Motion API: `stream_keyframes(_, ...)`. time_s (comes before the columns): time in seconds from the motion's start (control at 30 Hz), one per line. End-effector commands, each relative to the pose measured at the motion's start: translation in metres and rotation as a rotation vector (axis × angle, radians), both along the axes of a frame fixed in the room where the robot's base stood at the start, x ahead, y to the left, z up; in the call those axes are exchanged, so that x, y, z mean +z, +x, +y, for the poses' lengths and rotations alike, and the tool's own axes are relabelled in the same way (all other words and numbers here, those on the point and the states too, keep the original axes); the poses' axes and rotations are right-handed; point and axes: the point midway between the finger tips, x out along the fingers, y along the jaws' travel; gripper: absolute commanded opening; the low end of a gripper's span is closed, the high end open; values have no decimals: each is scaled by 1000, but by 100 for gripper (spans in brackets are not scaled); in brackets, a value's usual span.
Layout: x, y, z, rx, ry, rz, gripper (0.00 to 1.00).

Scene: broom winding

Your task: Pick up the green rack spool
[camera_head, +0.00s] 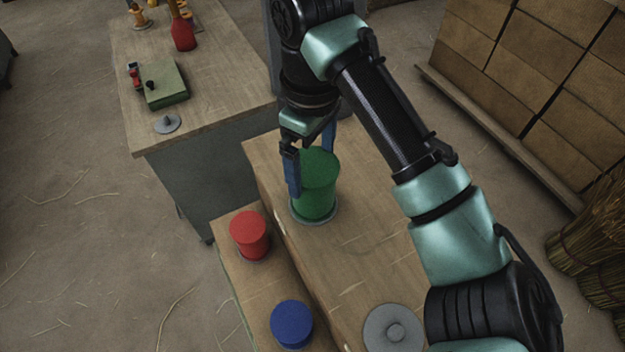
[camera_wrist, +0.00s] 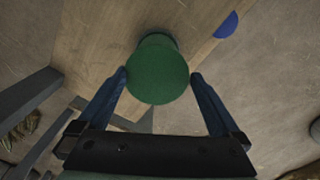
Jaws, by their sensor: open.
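The green spool (camera_head: 315,190) stands upright on a round grey base on the wooden bench. In the wrist view the green spool (camera_wrist: 158,74) lies between the two fingertips, a little beyond them. My gripper (camera_head: 310,172) is open, with its blue fingers on either side of the spool's upper part. In the wrist view my gripper (camera_wrist: 160,76) shows a gap between each finger and the spool on the right, and the left fingertip looks close to it. I cannot tell whether that finger touches.
A red spool (camera_head: 249,234) and a blue spool (camera_head: 291,323) stand on a lower ledge to the left. An empty grey disc (camera_head: 392,328) lies on the bench at front right. A second table (camera_head: 215,95) behind left holds a green box (camera_head: 164,85) and a red bottle (camera_head: 184,36).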

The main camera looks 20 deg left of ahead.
Motion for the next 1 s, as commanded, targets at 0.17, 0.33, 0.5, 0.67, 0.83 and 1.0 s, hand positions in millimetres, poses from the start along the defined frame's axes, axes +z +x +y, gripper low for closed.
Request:
stream_keyframes(0.17,-20,0,1,0,3,0,100)
stream_keyframes(0.33,-31,0,0,-2,4,1,100)
stream_keyframes(0.5,-54,2,-2,-2,2,2,100)
stream_keyframes(0.67,-71,3,-2,-1,1,-1,100)
stream_keyframes(0.83,-74,3,-2,0,2,-3,100)
stream_keyframes(1.0,-74,3,-2,-1,2,-3,86)
